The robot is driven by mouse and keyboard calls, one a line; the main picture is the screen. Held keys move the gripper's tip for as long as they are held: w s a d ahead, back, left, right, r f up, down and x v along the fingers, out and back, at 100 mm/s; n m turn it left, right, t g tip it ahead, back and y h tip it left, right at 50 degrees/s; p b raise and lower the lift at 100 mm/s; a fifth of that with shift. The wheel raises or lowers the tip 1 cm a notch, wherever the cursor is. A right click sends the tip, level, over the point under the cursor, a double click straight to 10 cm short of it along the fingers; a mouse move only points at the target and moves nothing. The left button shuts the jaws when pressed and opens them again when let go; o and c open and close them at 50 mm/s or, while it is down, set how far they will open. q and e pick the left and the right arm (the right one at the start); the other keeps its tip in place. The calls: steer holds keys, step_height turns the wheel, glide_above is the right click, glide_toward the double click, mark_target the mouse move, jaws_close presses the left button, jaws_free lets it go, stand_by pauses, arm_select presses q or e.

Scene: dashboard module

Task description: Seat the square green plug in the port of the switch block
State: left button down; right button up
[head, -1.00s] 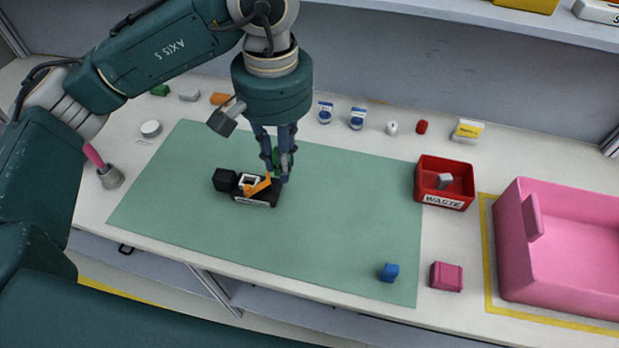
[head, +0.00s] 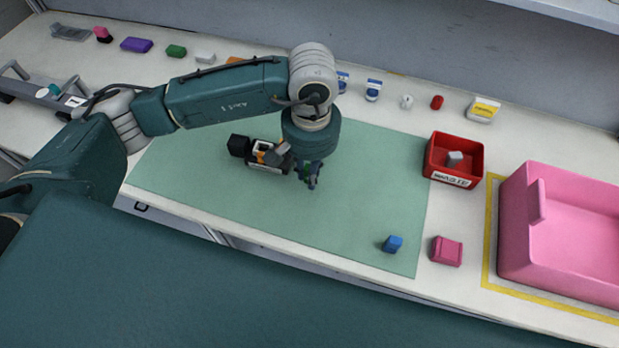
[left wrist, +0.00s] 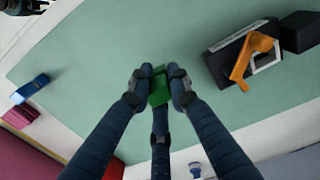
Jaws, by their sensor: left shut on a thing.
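The square green plug (left wrist: 158,90) is between the fingertips of my left gripper (left wrist: 157,82) in the left wrist view. In the head view my left gripper (head: 309,181) points down over the mat, just right of the switch block (head: 256,165), and only a sliver of green shows. The block is black with a white-framed square port and an orange lever; in the left wrist view the block (left wrist: 222,66) lies at upper right, apart from the plug. The orange lever (left wrist: 241,66) lies over part of the port (left wrist: 268,61). My right gripper is not in view.
A green mat (head: 350,190) covers the work area, mostly clear. A blue block (head: 392,244) and a pink block (head: 447,251) lie at front right. A red waste bin (head: 454,160) and a large pink bin (head: 570,240) stand to the right. Several small items line the back.

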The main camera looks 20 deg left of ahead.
arm_select(q)
steer(key=shift+f+p, duration=0.35)
steer(key=shift+f, duration=1.7)
steer(key=shift+f, duration=0.15)
steer(key=c, duration=1.6)
jaws_free()
